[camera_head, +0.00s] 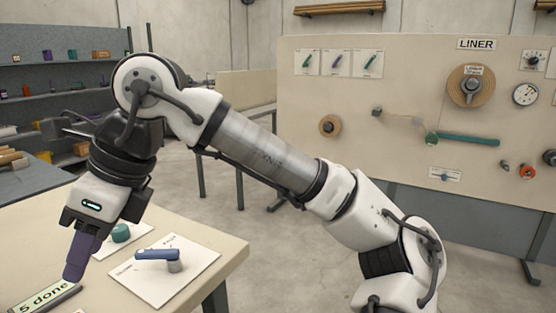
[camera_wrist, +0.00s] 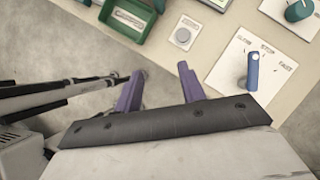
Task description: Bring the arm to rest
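My arm spans the head view, bent down at the left. My gripper (camera_head: 80,258) points down over the left part of the near table, close to the "5 done" display. In the wrist view my gripper (camera_wrist: 160,70) shows two purple fingers standing apart, with nothing between them. Beyond the fingertips lies the table edge, with bare floor on the near side. The blue lever (camera_head: 157,254) on its white plate stands to the right of my gripper, apart from it; it also shows in the wrist view (camera_wrist: 253,70).
A teal knob (camera_head: 121,233) sits behind the lever. The wrist view shows a green tray (camera_wrist: 127,18) and a round grey button (camera_wrist: 183,35) on the table. A panel marked LINER (camera_head: 400,165) stands at the back right. Open floor (camera_head: 265,235) lies between.

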